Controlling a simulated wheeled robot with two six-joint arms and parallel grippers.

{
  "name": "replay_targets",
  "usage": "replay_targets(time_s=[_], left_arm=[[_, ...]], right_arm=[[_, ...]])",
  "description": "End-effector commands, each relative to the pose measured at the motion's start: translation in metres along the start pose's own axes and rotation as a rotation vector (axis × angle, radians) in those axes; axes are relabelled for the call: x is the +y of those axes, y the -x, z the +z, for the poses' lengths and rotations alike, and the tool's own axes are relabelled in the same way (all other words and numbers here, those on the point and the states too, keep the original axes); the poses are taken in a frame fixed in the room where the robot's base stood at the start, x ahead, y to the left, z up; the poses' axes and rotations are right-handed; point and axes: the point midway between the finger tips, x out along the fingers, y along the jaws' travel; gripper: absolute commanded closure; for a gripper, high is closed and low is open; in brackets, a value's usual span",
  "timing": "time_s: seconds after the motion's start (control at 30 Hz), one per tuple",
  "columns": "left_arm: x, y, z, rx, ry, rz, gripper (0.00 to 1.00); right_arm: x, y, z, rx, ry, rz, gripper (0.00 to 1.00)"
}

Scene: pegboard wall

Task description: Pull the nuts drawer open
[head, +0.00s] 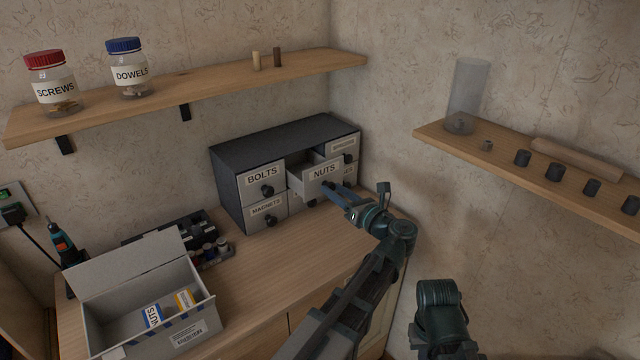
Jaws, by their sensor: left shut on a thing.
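The nuts drawer (323,171) is in the top row of the dark cabinet (280,145) in the head view. It stands partly out, with its front ahead of the bolts drawer (262,179) and its left side wall showing. My left gripper (331,188) is at the front of the nuts drawer, shut on its dark knob. The fingers hide most of the knob. My right gripper is not in view; only part of my other arm shows at the bottom.
An open box (188,344) with small packs stands on the bench (260,275) at front left. A dark tray lies behind it. Shelves hold the screws jar (54,88), the dowels jar (129,74) and a clear cylinder (467,92). The bench before the cabinet is mostly clear.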

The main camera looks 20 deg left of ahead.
Motion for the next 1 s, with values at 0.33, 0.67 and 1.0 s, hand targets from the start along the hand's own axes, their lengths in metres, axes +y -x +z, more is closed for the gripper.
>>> replay_targets(time_s=[0.33,0.67,1.0], left_arm=[[-0.001,0.030,0.000,-0.002,-0.001,-0.002,1.00],[-0.001,0.030,0.000,-0.002,-0.001,-0.001,0.37],[0.000,0.029,0.000,-0.001,-0.001,-0.001,0.28]], right_arm=[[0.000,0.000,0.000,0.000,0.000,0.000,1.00],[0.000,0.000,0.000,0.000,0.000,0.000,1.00],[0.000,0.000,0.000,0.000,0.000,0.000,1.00]])
